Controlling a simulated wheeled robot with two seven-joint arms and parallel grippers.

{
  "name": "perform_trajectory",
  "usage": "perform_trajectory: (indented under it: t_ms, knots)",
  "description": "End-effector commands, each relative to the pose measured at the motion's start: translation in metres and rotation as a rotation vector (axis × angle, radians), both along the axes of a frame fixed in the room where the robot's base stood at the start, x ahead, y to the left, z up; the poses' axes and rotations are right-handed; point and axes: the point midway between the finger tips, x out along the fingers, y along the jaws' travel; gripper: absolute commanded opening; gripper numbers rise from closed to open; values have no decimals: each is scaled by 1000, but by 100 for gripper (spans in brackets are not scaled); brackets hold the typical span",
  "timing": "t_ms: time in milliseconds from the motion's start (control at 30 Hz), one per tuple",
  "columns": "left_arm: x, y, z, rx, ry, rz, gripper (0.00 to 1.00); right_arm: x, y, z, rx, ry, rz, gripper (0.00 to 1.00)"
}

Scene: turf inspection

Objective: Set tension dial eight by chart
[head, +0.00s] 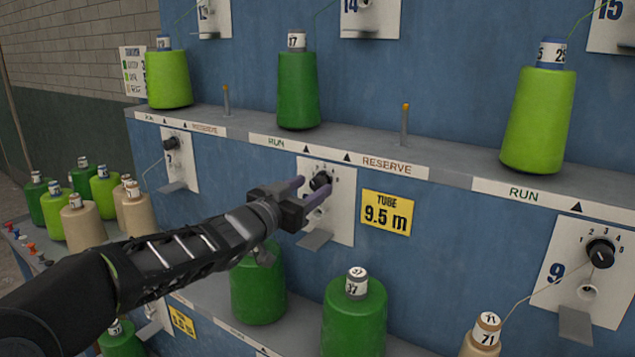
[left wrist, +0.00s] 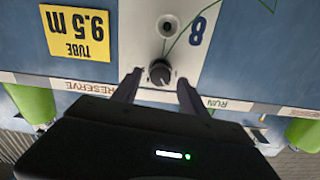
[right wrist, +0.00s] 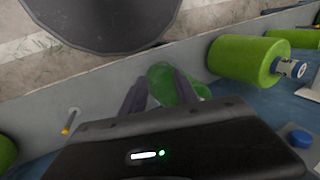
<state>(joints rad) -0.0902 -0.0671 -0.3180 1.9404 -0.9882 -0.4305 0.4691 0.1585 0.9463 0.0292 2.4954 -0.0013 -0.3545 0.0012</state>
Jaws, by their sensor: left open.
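Dial eight is a black knob (head: 321,181) on a white plate under a RUN/RESERVE strip. The "8" shows in the left wrist view, beside the knob (left wrist: 160,73). My left gripper (head: 308,190) is open, its two fingertips on either side of the knob; I cannot tell whether they touch it. The knob's pointer and scale are partly hidden in the head view. The chart (head: 132,76) hangs at the far left, partly behind a light-green cone, its small print hard to read. My right gripper (right wrist: 160,90) is open, seen only in its own view.
A dark-green cone (head: 298,92) stands on the shelf above dial eight. A yellow "TUBE 9.5 m" label (head: 386,213) is right of the plate. Dial nine (head: 600,253) is farther right. Green cones (head: 354,320) stand below.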

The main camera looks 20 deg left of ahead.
Motion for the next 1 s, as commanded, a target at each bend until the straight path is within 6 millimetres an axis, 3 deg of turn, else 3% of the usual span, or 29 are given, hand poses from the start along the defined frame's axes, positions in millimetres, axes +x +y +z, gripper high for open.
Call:
perform_trajectory:
  t_ms: [233, 567, 1000]
  knots:
    - [30, -5, 1, 0, 0, -1, 51, 0, 0, 6, 0, 0, 0, 36]
    - [33, -5, 0, 0, 0, 0, 50, 0, 0, 6, 0, 0, 0, 36]
    - [33, -5, 0, 0, 0, 0, 14, 0, 0, 6, 0, 0, 0, 36]
